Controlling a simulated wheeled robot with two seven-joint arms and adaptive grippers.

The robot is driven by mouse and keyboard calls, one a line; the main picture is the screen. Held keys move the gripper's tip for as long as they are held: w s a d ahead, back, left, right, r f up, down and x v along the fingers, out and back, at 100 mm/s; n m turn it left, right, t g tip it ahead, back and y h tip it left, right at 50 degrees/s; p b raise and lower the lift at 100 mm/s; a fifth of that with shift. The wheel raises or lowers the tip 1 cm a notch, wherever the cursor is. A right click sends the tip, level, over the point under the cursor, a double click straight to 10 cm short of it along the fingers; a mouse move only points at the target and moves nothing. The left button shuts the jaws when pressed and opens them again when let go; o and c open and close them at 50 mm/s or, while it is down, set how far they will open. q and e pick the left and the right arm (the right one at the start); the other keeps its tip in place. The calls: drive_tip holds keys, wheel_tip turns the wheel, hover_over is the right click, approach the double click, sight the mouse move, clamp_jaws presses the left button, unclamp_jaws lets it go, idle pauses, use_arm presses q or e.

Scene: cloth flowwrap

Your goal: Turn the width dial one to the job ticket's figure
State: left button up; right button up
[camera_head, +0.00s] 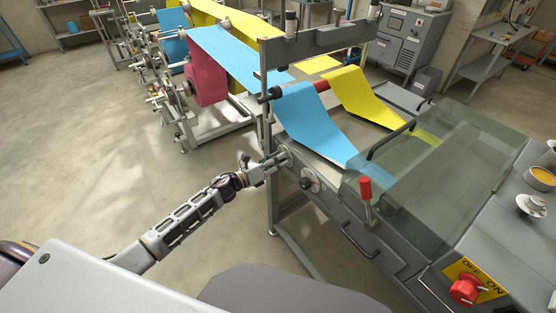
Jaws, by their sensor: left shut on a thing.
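My left arm reaches in from the lower left to the near side of the grey wrapping machine (335,200). My left gripper (275,160) is shut on a width dial (285,155) at the machine's left end; the fingers cover most of the dial. A second round dial (309,182) with a dark knob sits just right of it on the same side panel and is free. I cannot read either dial's figures. I cannot make out a job ticket. My right gripper is not in view.
Blue film (310,125) and yellow film (362,95) run into the machine under a clear cover (430,180). A red-knobbed lever (366,190), a front handle (372,245) and a red OFF/ON switch (465,289) stick out at the right. The floor at left is clear.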

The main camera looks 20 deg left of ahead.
use_arm(q)
drive_tip(key=n+p, duration=0.1)
drive_tip(key=n, duration=0.3)
drive_tip(key=shift+n, duration=0.3)
drive_tip(key=n+p, duration=0.1)
drive_tip(key=n, duration=0.2)
idle(0.3)
drive_tip(key=o, duration=1)
drive_tip(key=shift+o, duration=0.2)
drive_tip(key=v, duration=1.2)
